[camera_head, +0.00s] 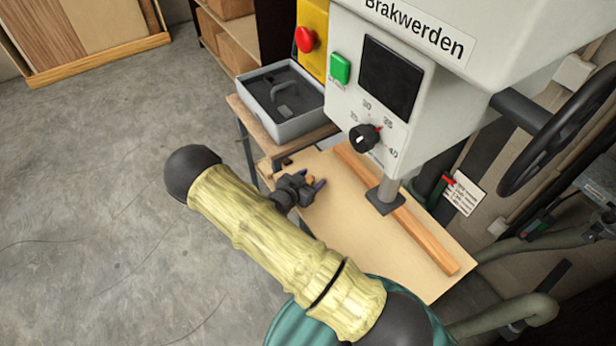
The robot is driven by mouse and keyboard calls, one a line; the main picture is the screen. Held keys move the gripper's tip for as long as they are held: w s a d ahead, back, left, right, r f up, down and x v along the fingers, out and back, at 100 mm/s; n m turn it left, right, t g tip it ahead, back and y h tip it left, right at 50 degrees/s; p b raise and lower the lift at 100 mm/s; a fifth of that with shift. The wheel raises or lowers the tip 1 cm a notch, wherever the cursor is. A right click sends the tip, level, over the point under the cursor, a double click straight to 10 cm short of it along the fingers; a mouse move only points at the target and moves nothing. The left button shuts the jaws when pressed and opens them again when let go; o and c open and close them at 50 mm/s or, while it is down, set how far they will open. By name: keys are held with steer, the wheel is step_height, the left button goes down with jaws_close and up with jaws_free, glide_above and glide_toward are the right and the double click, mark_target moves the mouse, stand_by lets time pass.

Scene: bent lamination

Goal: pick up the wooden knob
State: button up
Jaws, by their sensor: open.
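My gripper (308,178) is low over the wooden worktable (335,222), near its far left part, with its dark fingers open and pointing right.
A press (400,88) with a dial and screen overhangs the table. Its ram foot (386,201) stands over a long wooden strip (425,231). A grey toolbox (300,124) sits behind the gripper. A small dark object (287,161) lies nearby. The front tabletop is clear.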

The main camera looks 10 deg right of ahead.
steer(key=shift+w+a+f, duration=0.1)
steer(key=shift+w+a, duration=0.05)
steer(key=shift+w, duration=0.1)
stand_by(0.3)
